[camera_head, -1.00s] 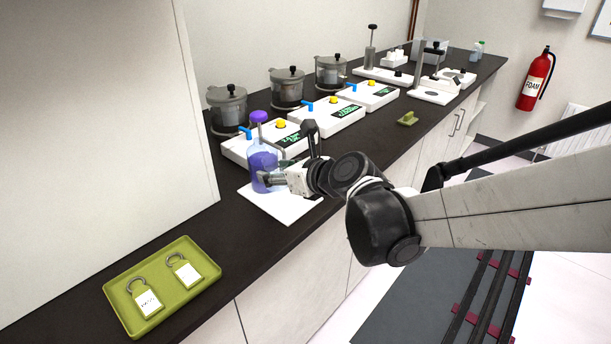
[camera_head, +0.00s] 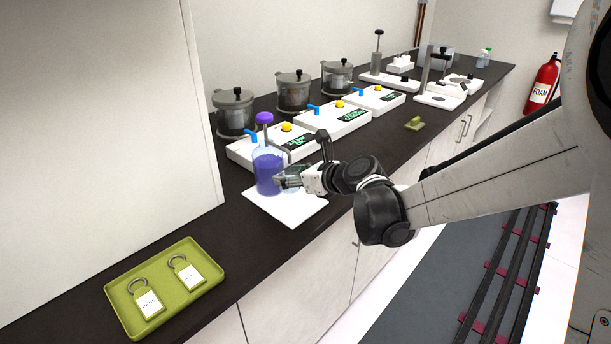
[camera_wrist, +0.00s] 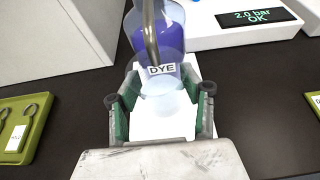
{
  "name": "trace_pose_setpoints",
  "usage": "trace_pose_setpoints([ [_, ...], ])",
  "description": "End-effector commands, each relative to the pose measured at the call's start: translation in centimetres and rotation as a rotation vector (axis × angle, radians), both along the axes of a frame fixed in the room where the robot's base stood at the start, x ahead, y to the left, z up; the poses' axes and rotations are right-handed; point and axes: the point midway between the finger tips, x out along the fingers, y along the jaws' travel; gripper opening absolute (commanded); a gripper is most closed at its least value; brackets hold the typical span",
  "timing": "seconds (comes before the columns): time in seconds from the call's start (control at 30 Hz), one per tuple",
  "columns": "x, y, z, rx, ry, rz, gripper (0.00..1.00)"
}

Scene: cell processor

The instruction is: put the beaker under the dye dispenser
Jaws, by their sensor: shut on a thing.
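The dye dispenser (camera_head: 268,172) is a clear bottle of purple liquid with a purple cap, standing on a white board (camera_head: 300,210). In the wrist view the bottle (camera_wrist: 160,40) bears a DYE label, and its curved metal spout reaches toward me. My gripper (camera_head: 283,180) is low in front of the bottle. In the wrist view my gripper (camera_wrist: 164,92) is closed around the faint, clear glass beaker (camera_wrist: 165,104), below the label and close to the spout. The beaker is hard to see against the board; I cannot tell whether it touches it.
White pressure units (camera_head: 335,117) with blue levers and dark pots (camera_head: 293,92) stand along the wall behind. A green tray (camera_head: 163,287) with two padlock-like tags (camera_head: 186,273) lies at the front left. A white cabinet wall (camera_head: 120,120) rises on the left.

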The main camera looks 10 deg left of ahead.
Motion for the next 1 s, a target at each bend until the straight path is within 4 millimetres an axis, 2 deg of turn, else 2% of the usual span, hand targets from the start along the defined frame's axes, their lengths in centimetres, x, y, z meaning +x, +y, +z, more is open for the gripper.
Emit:
trace_pose_setpoints([
  [0.17,0.2,-0.1,-0.8,0.000,0.000,0.001,0.00],
  [0.4,0.2,-0.1,-3.9,0.000,0.000,0.000,0.00],
  [0.83,0.2,-0.1,-4.6,0.000,0.000,0.000,0.00],
  [0.87,0.2,-0.1,-4.5,0.000,0.000,0.000,0.45],
  [0.97,0.2,-0.1,-4.4,0.000,0.000,0.000,0.58],
  [1.0,0.2,-0.1,-4.4,0.000,0.000,0.000,0.60],
])
